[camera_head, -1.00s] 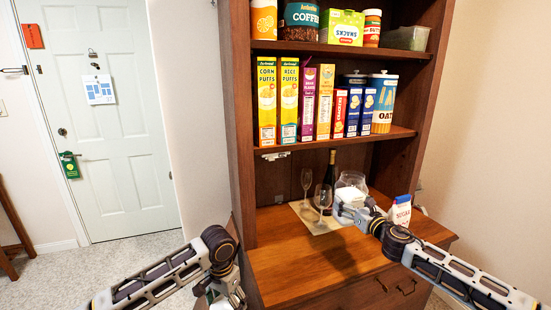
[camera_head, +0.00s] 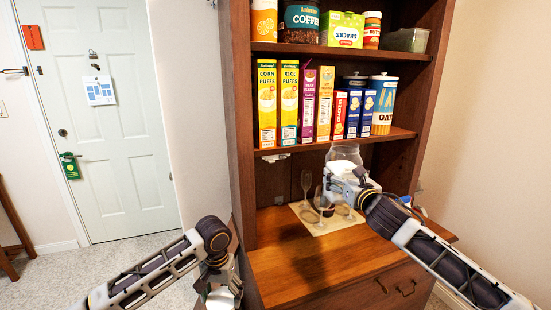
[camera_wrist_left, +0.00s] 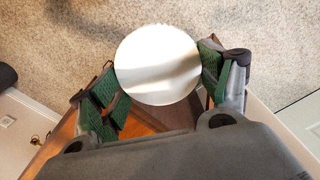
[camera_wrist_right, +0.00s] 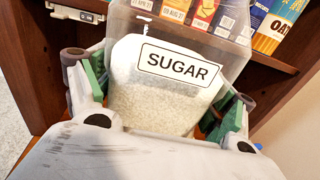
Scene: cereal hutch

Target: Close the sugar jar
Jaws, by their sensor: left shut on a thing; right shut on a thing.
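The clear sugar jar (camera_head: 343,152), with white sugar inside and a SUGAR label, is held up in front of the hutch, above the counter. It fills the middle of the right wrist view (camera_wrist_right: 165,90). My right gripper (camera_head: 350,182) is shut around its sides. No lid shows on the jar in the head view. My left gripper (camera_head: 222,290) is low in front of the hutch, left of the jar and well apart from it. It is shut on a round white lid (camera_wrist_left: 158,65), seen face-on between the green finger pads in the left wrist view.
The hutch counter (camera_head: 290,265) is mostly bare. Wine glasses (camera_head: 307,185) stand on a pale mat (camera_head: 325,227) at its back, close below the jar. A shelf (camera_head: 300,147) with cereal boxes and an oats canister (camera_head: 383,105) is just above and behind the jar.

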